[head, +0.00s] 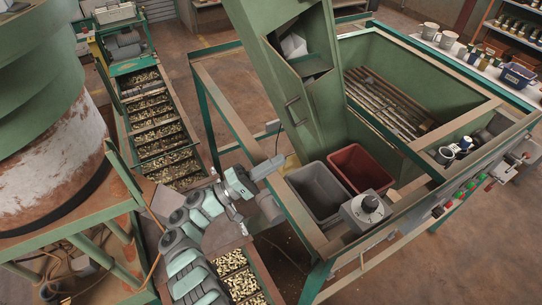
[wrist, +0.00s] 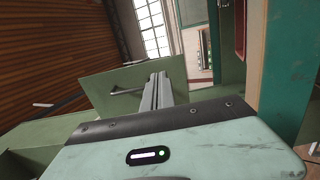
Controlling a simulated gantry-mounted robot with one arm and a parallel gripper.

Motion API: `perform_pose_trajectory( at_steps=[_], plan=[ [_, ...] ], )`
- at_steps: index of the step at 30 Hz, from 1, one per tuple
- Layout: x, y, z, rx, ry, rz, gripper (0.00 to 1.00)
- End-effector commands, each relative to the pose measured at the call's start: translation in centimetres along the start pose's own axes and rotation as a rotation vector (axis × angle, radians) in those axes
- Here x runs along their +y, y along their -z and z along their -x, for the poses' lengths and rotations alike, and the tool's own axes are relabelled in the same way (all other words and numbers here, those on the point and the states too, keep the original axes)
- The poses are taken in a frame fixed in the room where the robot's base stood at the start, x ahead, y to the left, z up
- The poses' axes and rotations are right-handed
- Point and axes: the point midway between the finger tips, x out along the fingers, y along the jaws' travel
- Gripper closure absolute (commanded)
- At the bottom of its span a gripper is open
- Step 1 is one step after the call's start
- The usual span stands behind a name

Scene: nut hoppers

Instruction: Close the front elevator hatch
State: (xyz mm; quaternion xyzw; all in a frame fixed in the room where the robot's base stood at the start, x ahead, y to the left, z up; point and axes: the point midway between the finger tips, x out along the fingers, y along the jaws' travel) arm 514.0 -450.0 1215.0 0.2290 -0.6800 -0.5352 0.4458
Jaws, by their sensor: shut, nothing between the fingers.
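The green elevator column (head: 330,110) stands at the center of the head view, with a dark opening near its top that shows a pale thing inside. The green hatch panel (head: 283,88) with its bar handle (head: 293,110) stands swung out beside the opening, so the hatch is open. In the wrist view the green panel (wrist: 105,90) and its handle (wrist: 128,91) are ahead of my gripper (wrist: 157,80). My gripper (head: 281,160) is shut and empty, below the hatch panel in the head view. I cannot tell whether the fingertips touch the panel.
A grey bin (head: 318,192) and a red bin (head: 358,169) stand to the right of my gripper. A conveyor of nuts (head: 158,130) lies further left.

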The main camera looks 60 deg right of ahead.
Motion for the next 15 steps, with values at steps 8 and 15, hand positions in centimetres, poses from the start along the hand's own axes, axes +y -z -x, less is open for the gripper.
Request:
perform_pose_trajectory(
  at_steps=[8,15],
  plan=[
    [0.3,0.0,-6.2,-0.001,0.001,0.000,1.00],
    [0.2,0.0,-9.4,0.000,0.002,-0.001,1.00]
  ],
)
